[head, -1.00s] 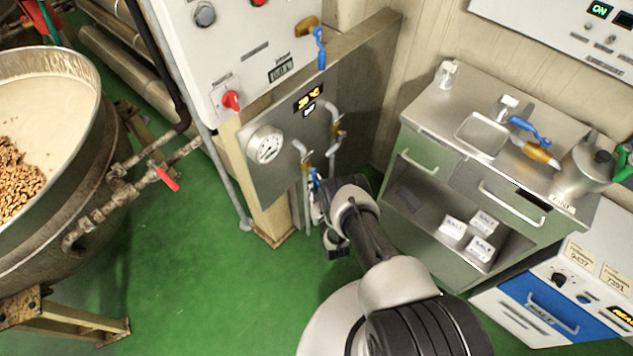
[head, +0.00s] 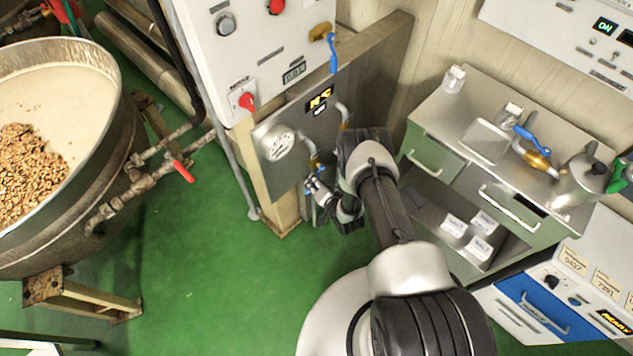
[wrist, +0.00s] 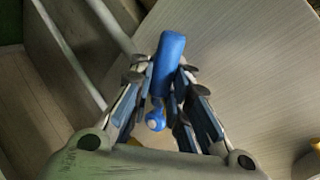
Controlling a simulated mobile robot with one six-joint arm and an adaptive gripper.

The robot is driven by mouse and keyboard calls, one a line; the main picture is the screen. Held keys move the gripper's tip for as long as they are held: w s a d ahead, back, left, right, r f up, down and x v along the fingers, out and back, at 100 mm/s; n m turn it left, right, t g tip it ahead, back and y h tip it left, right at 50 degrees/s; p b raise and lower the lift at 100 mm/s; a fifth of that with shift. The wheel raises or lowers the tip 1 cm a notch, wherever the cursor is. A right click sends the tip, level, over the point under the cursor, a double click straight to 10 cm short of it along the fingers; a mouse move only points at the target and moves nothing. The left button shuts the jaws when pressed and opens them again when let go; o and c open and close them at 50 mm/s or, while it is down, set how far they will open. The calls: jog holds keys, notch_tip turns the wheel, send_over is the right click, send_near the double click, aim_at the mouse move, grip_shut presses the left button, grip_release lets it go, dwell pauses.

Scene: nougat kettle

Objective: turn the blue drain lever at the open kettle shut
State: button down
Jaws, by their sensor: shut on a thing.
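My gripper (head: 318,188) is at the lower part of the grey gauge panel (head: 300,150), beside a brass valve and pipe. In the wrist view my gripper (wrist: 163,88) is shut on a blue lever (wrist: 169,62). The handle sticks out past the fingertips, and its round blue end (wrist: 155,122) shows between the fingers. In the head view the fingers and wrist mostly hide this lever. The open kettle (head: 118,150) stands at the left with pale liquid and nuts in it. A red-handled valve (head: 183,171) is on its pipe.
Another blue lever (head: 333,52) is on the white control cabinet (head: 225,60), above the panel. A third blue lever (head: 532,136) lies on the steel bench (head: 440,115) at right. The green floor (head: 200,270) between kettle and panel is clear.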

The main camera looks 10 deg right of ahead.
jog(key=shift+s+a+r+m+g+y, duration=0.2)
jog(key=shift+r+m+g+y, duration=0.4)
jog(key=shift+m, duration=0.1)
jog(key=shift+s+a+r+m+g+y+b, duration=0.1)
jog(key=shift+s+r+m+g+y+b, duration=0.05)
jog(key=shift+r+m+g+y+b, duration=0.7)
jog(key=c, duration=1.5)
grip_release()
jog(key=shift+r, duration=0.1)
jog(key=v, duration=1.2)
